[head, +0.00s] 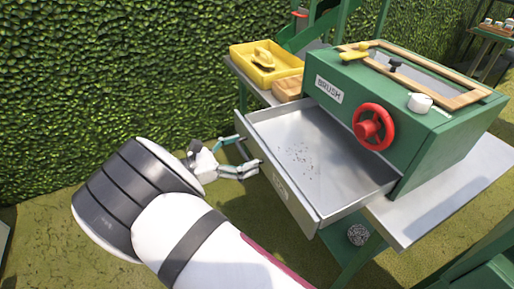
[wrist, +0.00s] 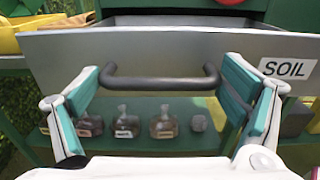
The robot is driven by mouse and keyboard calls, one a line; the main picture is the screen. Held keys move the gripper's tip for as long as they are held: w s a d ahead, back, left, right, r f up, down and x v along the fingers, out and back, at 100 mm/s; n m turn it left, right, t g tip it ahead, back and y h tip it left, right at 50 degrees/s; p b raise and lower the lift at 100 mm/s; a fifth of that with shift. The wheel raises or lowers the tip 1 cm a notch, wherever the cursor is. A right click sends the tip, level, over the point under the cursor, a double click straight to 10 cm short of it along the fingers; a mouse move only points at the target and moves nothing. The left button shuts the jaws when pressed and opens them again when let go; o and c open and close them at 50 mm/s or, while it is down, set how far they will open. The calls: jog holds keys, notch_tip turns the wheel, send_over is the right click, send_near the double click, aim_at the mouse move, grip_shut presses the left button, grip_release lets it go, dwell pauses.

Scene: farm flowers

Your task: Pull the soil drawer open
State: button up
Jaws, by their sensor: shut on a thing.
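The soil drawer (head: 300,160) is a grey metal tray standing well out of the green machine, with a few dark specks on its floor. Its front panel (wrist: 160,45) fills the upper wrist view and carries a SOIL label (wrist: 287,68). A dark bar handle (wrist: 160,83) spans the panel. My gripper (head: 243,153) is at the drawer front in the head view. In the wrist view, its teal-padded fingers (wrist: 160,75) are at the two ends of the handle, shut on it across its length. The handle is not clear in the head view.
The green machine (head: 435,150) has a red handwheel (head: 373,127) and a BRUSH label. It stands on a grey table (head: 440,208). Several bagged items (wrist: 162,124) sit below the drawer. A hedge stands behind.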

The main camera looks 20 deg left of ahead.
jog(key=shift+s+f, duration=0.1)
jog(key=shift+s, duration=0.2)
jog(key=o, duration=1.4)
jog(key=shift+a, duration=0.1)
jog(key=v, duration=1.2)
